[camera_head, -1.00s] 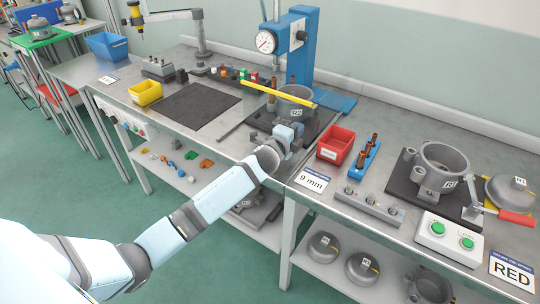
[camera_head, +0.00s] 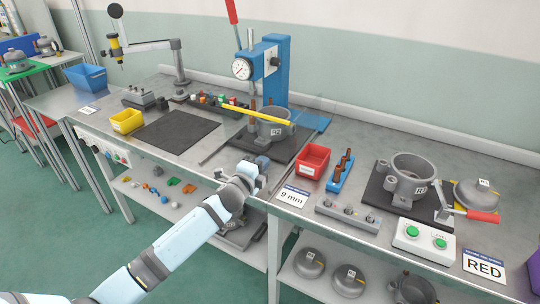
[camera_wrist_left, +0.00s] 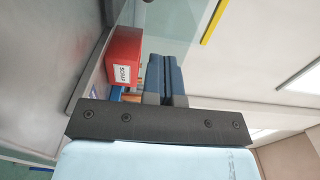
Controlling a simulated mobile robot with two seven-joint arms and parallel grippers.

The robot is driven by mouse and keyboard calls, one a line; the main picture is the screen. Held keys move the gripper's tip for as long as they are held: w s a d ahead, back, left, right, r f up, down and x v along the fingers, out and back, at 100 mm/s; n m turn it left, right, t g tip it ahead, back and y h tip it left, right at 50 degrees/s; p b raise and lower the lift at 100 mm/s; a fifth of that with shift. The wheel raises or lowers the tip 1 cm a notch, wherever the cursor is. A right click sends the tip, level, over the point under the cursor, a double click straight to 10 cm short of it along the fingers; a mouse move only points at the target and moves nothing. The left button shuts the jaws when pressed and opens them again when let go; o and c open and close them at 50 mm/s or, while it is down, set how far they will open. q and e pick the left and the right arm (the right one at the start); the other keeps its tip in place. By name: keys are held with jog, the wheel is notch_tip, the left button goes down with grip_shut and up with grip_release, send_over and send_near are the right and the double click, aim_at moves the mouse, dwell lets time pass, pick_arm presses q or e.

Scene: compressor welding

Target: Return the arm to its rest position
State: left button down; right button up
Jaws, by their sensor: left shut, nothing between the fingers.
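My left arm comes in from the lower left in the head view. Its gripper (camera_head: 262,182) is near the front edge of the workbench (camera_head: 225,165), in front of the grey compressor housing (camera_head: 272,130) on its dark plate. In the left wrist view the blue-grey fingers (camera_wrist_left: 164,80) are together with nothing between them. A red box labelled SCRAP (camera_wrist_left: 124,58) shows beside the fingers there. My right gripper is not in view.
A red bin (camera_head: 312,162), a blue stand with brown pins (camera_head: 341,172) and a second housing (camera_head: 408,178) stand on the right. A blue press (camera_head: 275,70) rises behind. Open floor (camera_head: 60,220) lies at left.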

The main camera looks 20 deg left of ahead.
pick_arm(q)
jog(key=s, duration=0.4)
jog(key=shift+a, duration=0.2)
jog(key=shift+s, duration=0.25)
jog(key=shift+s+f, duration=0.1)
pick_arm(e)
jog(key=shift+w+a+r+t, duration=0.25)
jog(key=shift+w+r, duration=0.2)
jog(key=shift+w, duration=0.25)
pick_arm(q)
jog(key=s+d+f+n+g+h, duration=0.15)
jog(key=s+d+f+n, duration=0.35)
jog(key=s, duration=0.5)
jog(key=s+d+f+n+g, duration=0.3)
jog(key=s+f+n, duration=0.3)
jog(key=s+f, duration=0.3)
jog(key=s+d+f+n+g, duration=0.3)
jog(key=s+d+f+n, duration=0.15)
jog(key=s, duration=0.65)
notch_tip(320, 180, up, 13)
jog(key=s+a+p, duration=0.1)
jog(key=p, duration=1.5)
jog(key=shift+r+p, duration=0.2)
jog(key=shift+p, duration=0.1)
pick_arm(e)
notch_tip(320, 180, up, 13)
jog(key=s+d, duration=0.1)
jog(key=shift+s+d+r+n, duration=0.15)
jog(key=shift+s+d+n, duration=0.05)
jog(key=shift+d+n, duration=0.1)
